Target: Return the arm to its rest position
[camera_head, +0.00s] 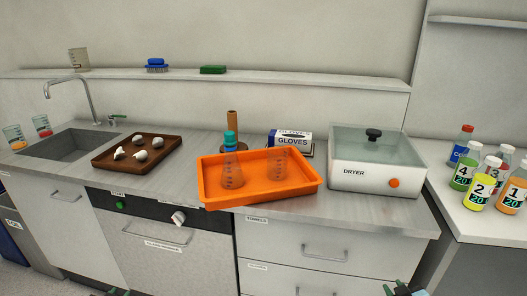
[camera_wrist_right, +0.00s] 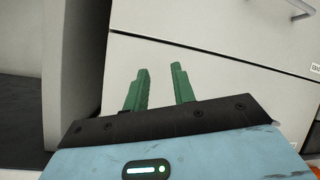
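My right gripper (camera_wrist_right: 161,68) shows in its wrist view with its two green fingers apart and nothing between them. It points toward pale cabinet fronts. In the head view the tips of my right gripper (camera_head: 403,289) show at the bottom edge, in front of the drawers and below the counter, clear of all objects. Only a tiny dark bit of my left gripper (camera_head: 114,292) shows at the bottom left edge, so its fingers cannot be judged.
The counter holds a brown tray (camera_head: 110,164) with several pale lumps, an orange tray (camera_head: 260,201) with glassware, a glove box (camera_head: 291,137) and a dryer (camera_head: 365,177). Several numbered bottles (camera_head: 480,192) stand on the right counter. Drawers (camera_head: 300,243) face the right gripper.

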